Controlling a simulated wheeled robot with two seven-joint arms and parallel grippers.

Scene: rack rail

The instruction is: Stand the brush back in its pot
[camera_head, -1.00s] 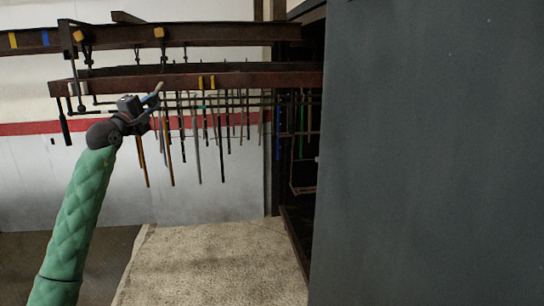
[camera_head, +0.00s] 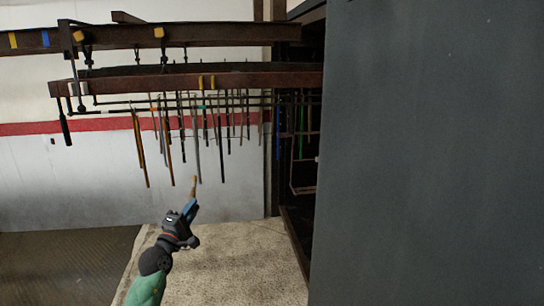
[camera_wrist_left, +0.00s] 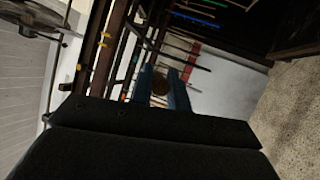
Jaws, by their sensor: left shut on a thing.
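My left gripper (camera_head: 190,208) is low in the head view, in front of the pale speckled surface. Its blue fingers are shut on a thin tan-brown piece, which looks like the brush (camera_head: 194,185). The brush's visible end points up and slightly right past the fingertips, and the rest is hidden by the gripper. In the left wrist view a round brown end of the brush (camera_wrist_left: 160,86) shows between the two blue fingers (camera_wrist_left: 162,92). I cannot make out a pot in either view. My right gripper is not in view.
A rusty rail rack (camera_head: 190,82) with clamps and many hanging rods spans the back. A large dark grey panel (camera_head: 430,150) fills the right side. The pale speckled surface (camera_head: 235,265) below looks bare. A white wall with a red stripe (camera_head: 60,175) stands behind.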

